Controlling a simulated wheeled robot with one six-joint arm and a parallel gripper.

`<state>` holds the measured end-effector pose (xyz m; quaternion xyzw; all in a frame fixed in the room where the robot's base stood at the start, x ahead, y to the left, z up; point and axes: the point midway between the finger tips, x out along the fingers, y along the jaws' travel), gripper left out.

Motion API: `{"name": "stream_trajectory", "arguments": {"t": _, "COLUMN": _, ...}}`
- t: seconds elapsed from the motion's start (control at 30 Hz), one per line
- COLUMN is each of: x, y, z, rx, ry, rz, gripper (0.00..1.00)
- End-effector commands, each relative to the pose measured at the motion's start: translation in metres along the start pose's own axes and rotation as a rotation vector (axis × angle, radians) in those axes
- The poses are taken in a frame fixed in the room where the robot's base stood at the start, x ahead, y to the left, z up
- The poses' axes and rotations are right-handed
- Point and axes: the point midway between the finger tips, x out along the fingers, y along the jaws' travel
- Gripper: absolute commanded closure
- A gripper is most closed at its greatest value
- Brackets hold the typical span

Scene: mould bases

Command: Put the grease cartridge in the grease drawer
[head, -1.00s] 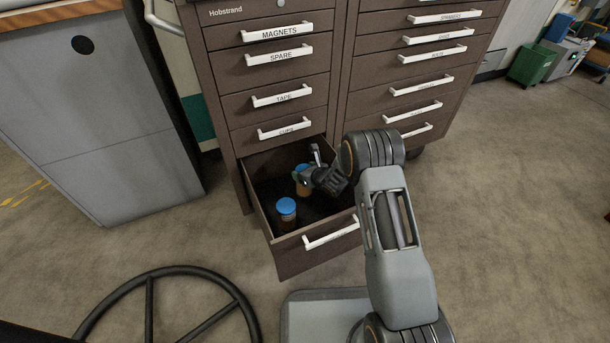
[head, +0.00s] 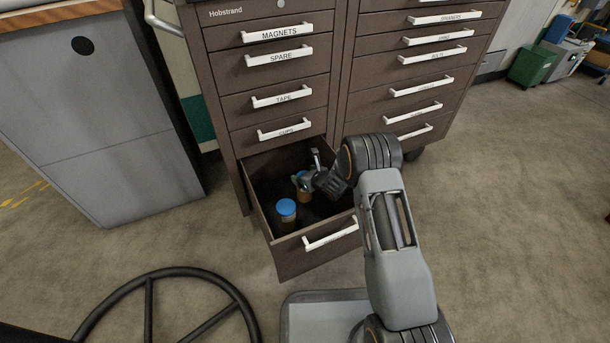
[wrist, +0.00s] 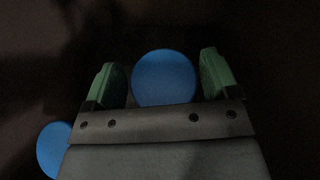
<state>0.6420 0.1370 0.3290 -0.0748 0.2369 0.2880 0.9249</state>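The open bottom drawer (head: 292,262) holds two blue-capped containers; its own label is too small to read. One container (head: 304,196), with an orange-brown body, stands in the drawer at my gripper (head: 301,183). Its blue cap (wrist: 164,78) lies between my two green fingers (wrist: 161,82) in the wrist view, with a thin dark gap on each side. My gripper looks open around it. The second container (head: 286,210) stands nearer the drawer front, apart from my gripper, and its blue cap shows at the lower left of the wrist view (wrist: 54,150). My arm hides the drawer's right part.
Shut drawers labelled MAGNETS (head: 278,33), SPARE (head: 278,56), TAPE (head: 282,96) and CUPS (head: 285,129) sit above the open one. A grey cabinet (head: 100,130) stands to the left. A dark wheel-like ring (head: 165,273) is at the lower left. The floor on the right is clear.

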Motion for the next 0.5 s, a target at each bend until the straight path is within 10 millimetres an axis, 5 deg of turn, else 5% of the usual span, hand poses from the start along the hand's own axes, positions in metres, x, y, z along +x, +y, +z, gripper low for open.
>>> {"name": "stream_trajectory", "arguments": {"t": 0.17, "x": -0.0001, "y": 0.0, "z": 0.0, "rx": 0.0, "ry": 0.0, "rz": 0.0, "gripper": 0.02}}
{"name": "stream_trajectory", "arguments": {"t": 0.5, "x": -0.0039, "y": -0.0002, "z": 0.0075, "rx": 0.0, "ry": -0.002, "rz": 0.0, "gripper": 0.02}}
